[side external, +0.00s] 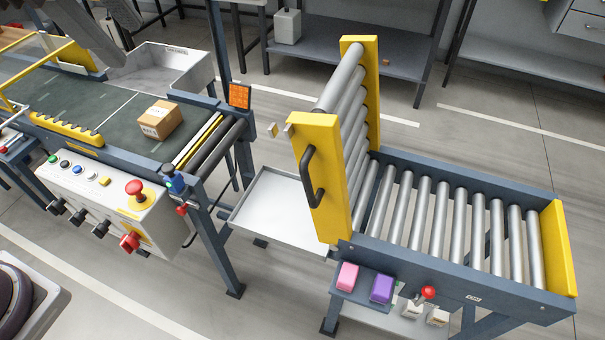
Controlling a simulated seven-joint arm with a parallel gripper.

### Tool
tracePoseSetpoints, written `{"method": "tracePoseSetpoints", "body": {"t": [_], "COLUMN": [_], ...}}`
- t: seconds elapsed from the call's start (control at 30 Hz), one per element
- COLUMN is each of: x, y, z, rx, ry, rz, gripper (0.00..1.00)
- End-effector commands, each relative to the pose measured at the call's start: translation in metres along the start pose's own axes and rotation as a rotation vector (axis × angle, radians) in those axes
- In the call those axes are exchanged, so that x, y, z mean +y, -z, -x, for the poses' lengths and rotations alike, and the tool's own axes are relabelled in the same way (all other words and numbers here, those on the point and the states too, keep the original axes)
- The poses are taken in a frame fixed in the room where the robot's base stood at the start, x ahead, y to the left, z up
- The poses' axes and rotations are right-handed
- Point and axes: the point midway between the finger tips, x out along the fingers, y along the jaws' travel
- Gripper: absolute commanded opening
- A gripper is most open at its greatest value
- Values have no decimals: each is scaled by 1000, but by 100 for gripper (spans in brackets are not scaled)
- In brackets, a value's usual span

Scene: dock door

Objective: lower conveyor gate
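The conveyor gate (327,190) is a hinged section with yellow side plates and silver rollers. It stands raised, nearly upright, at the left end of the roller conveyor (465,217). A black handle (309,178) is fixed to its near yellow plate. A gap lies between the gate and the belt conveyor (92,110) on the left. My gripper is not in view, and nothing is seen touching the gate or its handle.
A cardboard box (160,120) sits on the belt. A control panel (112,205) with buttons and knobs faces front. A grey tray (280,210) lies below the gap. Pink (346,275) and purple (381,289) blocks and a red-knobbed lever (428,293) are at the front right.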

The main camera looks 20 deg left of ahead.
Motion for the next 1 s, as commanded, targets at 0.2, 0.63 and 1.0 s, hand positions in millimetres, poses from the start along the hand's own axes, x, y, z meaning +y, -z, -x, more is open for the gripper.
{"method": "tracePoseSetpoints", "body": {"t": [0.2,0.63,1.0], "x": [-10,27,73], "y": [91,195,191], "z": [-22,-75,-182], "rx": [-17,-42,-40], "ry": [-2,3,2], "rz": [-546,-1150,-1145], "gripper": [34,34,34]}}
